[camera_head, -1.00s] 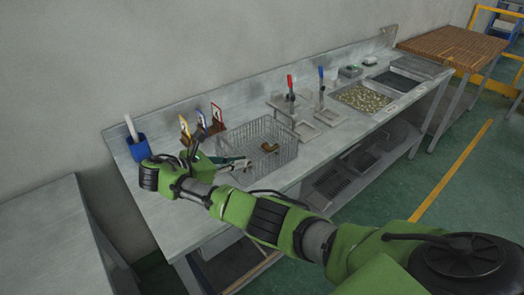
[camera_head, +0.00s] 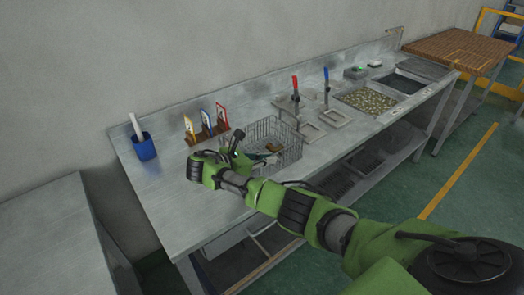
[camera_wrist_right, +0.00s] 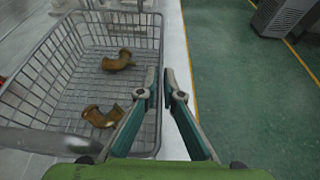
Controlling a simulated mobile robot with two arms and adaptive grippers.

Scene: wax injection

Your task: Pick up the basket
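The wire basket (camera_head: 289,150) sits on the metal bench. My right gripper (camera_head: 268,158) is at its near-left side. In the wrist view the basket (camera_wrist_right: 57,62) fills the left half, with two brass elbow pieces (camera_wrist_right: 117,60) (camera_wrist_right: 102,117) lying inside. The fingers of my right gripper (camera_wrist_right: 161,88) are drawn close together, one on each side of the basket's right wall, and look shut on it. Contact at the fingertips is hard to make out. My arm hides part of the basket in the head view. My left gripper is not in view.
A blue cup (camera_head: 144,149) and a wooden rack (camera_head: 212,132) with coloured cards stand left of the basket. Clamps with red (camera_head: 295,83) and blue (camera_head: 326,73) handles stand to its right. A tray of small pieces (camera_head: 366,100) lies further right.

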